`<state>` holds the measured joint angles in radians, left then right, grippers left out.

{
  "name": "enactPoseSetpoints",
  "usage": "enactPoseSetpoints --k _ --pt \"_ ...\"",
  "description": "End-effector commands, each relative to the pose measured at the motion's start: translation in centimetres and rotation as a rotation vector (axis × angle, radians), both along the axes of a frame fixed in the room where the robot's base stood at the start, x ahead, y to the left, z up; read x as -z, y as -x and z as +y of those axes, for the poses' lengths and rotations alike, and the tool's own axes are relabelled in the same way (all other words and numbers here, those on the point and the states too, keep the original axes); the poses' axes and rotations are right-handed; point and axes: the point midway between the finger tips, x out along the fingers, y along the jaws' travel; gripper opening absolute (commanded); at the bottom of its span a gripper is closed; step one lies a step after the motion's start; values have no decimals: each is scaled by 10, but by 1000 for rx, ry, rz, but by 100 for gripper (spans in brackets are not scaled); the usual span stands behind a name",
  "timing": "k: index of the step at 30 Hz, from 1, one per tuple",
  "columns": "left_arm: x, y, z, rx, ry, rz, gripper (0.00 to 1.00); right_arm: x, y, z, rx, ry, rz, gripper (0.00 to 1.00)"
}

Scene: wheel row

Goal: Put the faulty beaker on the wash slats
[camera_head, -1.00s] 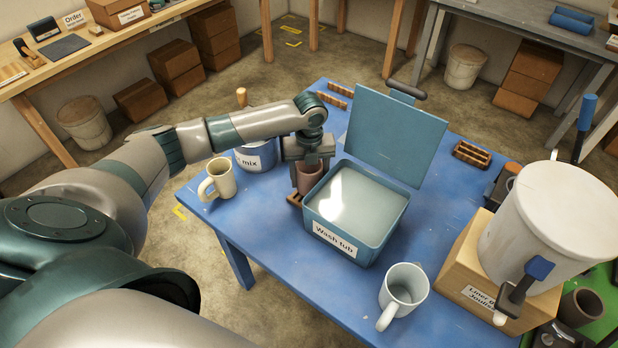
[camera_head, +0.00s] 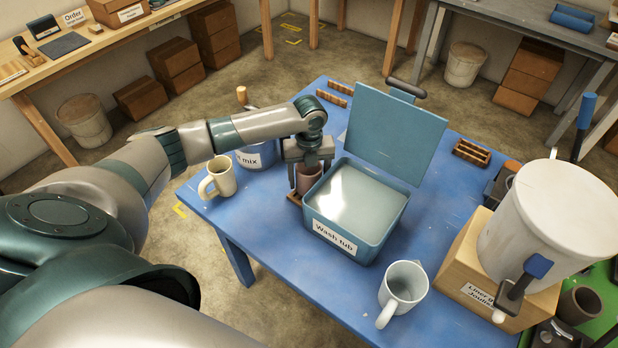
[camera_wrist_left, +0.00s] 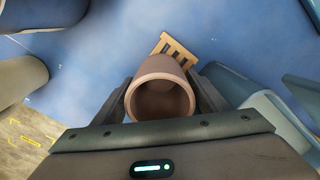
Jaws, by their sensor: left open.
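A brownish-pink beaker (camera_head: 309,182) stands at the left side of the wash tub (camera_head: 345,240). My left gripper (camera_head: 308,164) is above it, with its open fingers on either side of it. The beaker's round mouth also shows in the left wrist view (camera_wrist_left: 162,100), between the two dark fingers. The wooden wash slats (camera_head: 294,200) are under or right beside the beaker's base; they show partly in the wrist view (camera_wrist_left: 177,46). The beaker hides much of them, so full contact cannot be told. My right gripper is not in view.
A cream mug (camera_head: 222,178) and a mix bucket (camera_head: 258,157) stand to the left. A white mug (camera_head: 405,283) is at the table's front. The tub's raised blue panel (camera_head: 393,135) stands behind. A large white bucket (camera_head: 545,225) on a box is at right.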

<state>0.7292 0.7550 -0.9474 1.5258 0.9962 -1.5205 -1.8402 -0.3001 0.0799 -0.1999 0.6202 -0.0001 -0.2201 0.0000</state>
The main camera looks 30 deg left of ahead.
Motion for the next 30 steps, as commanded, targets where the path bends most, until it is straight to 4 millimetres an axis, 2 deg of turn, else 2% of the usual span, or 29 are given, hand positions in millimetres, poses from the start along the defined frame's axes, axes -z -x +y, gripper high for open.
enactPoseSetpoints --k 8,21,25,30 --pt "-23 -1 0 1 1 -3 67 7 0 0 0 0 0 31" --pt "-98 -1 0 0 0 -3 67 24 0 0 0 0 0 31" --pt "-113 -1 0 -1 1 -2 67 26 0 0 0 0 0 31" --pt "-121 0 0 0 1 -1 67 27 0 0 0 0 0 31"
